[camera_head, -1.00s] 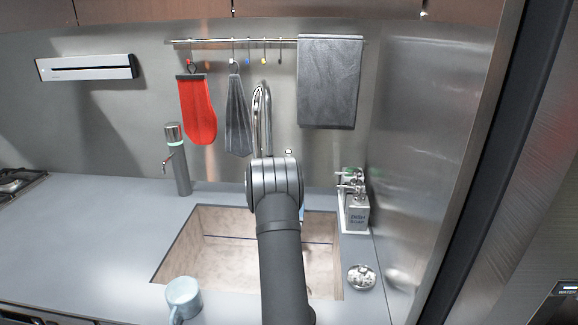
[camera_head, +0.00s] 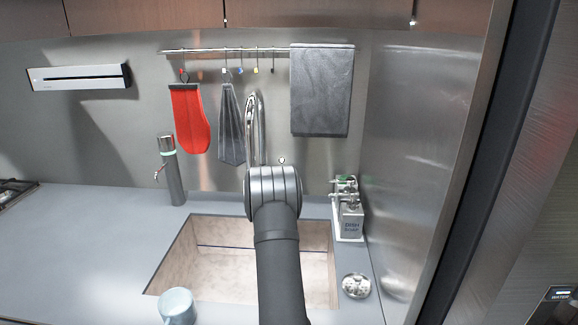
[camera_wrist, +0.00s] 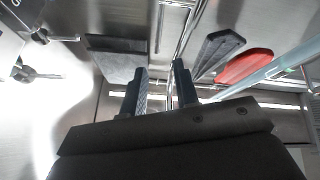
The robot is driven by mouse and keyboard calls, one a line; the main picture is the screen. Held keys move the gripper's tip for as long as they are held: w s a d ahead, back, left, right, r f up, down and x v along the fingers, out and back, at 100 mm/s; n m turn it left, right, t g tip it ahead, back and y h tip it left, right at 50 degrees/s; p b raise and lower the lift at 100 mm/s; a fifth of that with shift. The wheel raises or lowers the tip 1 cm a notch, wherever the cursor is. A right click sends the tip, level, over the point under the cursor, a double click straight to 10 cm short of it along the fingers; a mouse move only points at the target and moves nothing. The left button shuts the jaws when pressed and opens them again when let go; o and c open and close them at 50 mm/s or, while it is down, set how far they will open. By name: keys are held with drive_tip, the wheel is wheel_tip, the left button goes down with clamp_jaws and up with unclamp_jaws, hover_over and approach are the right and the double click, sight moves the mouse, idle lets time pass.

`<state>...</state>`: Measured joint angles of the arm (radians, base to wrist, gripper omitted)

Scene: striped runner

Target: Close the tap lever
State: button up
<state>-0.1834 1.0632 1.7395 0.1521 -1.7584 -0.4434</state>
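The chrome gooseneck tap (camera_head: 254,125) rises behind the sink, in front of the back wall. My dark arm hides its base in the head view. A small pale knob (camera_head: 282,160) shows just above my arm's joint; I cannot tell whether it is the lever's end. In the wrist view a chrome pipe (camera_wrist: 186,35) runs up past the fingertips. My gripper (camera_wrist: 159,70) has its two dark fingers apart, with nothing visibly held between them. My arm hides the gripper in the head view. The lever is not clearly visible in either view.
The sink (camera_head: 180,272) lies under my arm. A soap dispenser set (camera_head: 350,222) stands right of it, near the steel side wall. A red mitt (camera_head: 189,118) and grey cloth (camera_head: 320,90) hang behind. A pale mug (camera_head: 178,305) stands in front; the left counter is mostly clear.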

drive_tip(key=n, duration=0.1)
drive_tip(key=d+r+n, duration=0.1)
drive_tip(key=n, duration=0.1)
drive_tip(key=n+y, duration=0.1)
drive_tip(key=n, duration=0.1)
drive_tip(key=shift+w+d+r, duration=0.15)
drive_tip(key=shift+w+r, duration=0.05)
drive_tip(key=shift+r, duration=0.05)
clamp_jaws()
drive_tip(key=w+r+n+y, duration=0.4)
drive_tip(key=w+r+n, duration=0.5)
drive_tip(key=w+n, duration=0.3)
drive_tip(key=shift+a+r+g, duration=0.15)
drive_tip(key=shift+a+g, duration=0.15)
drive_tip(key=shift+w+r+g+h, duration=0.3)
drive_tip(key=shift+w+r+g, duration=0.2)
drive_tip(key=shift+w+r, duration=0.6)
